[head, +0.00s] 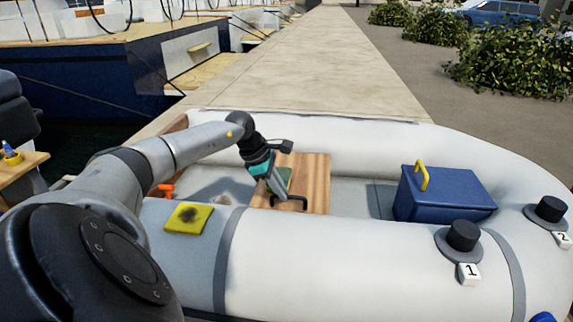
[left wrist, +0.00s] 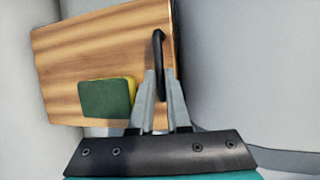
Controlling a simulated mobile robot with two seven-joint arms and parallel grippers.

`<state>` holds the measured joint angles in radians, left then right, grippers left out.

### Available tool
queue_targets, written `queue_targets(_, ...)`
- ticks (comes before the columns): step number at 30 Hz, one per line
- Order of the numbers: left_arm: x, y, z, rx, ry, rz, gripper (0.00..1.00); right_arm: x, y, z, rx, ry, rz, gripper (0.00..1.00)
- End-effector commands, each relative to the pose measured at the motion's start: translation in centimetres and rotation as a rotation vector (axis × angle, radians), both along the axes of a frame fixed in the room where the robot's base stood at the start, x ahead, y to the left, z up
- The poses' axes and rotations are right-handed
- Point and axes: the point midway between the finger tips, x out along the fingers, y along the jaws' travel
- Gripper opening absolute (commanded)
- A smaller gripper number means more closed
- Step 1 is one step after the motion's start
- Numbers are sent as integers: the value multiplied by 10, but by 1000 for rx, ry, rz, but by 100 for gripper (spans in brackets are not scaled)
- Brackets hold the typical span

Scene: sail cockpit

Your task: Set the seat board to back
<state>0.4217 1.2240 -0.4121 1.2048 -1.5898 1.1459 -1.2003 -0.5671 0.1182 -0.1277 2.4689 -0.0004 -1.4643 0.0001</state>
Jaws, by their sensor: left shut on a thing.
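The seat board (head: 313,172) is a striped wooden board lying across the inside of the grey inflatable boat, left of the blue box. It also shows in the left wrist view (left wrist: 95,55). A black handle (head: 303,201) stands on it, and the handle also shows in the left wrist view (left wrist: 157,42). My left gripper (head: 282,196) is over the board, its fingers shut on the black handle; they show in the left wrist view (left wrist: 160,88). A green and yellow sponge (left wrist: 108,98) lies on the board beside the fingers. My right gripper is not in view.
A blue box (head: 445,195) with a yellow handle stands on the boat floor to the right. A yellow pad (head: 188,219) with a dark smudge lies on the near tube (head: 320,260). Black caps (head: 462,236) sit on the tube at right. Grey floor shows between board and box.

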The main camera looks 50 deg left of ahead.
Motion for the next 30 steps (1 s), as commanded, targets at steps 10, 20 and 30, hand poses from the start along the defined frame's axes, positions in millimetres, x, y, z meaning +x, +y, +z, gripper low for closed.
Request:
queue_targets(10,-4,6,0,11,9,6,0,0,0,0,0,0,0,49)
queue_targets(20,-3,4,0,7,5,4,45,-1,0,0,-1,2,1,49)
queue_targets(30,-3,4,4,4,3,3,45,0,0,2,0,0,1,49)
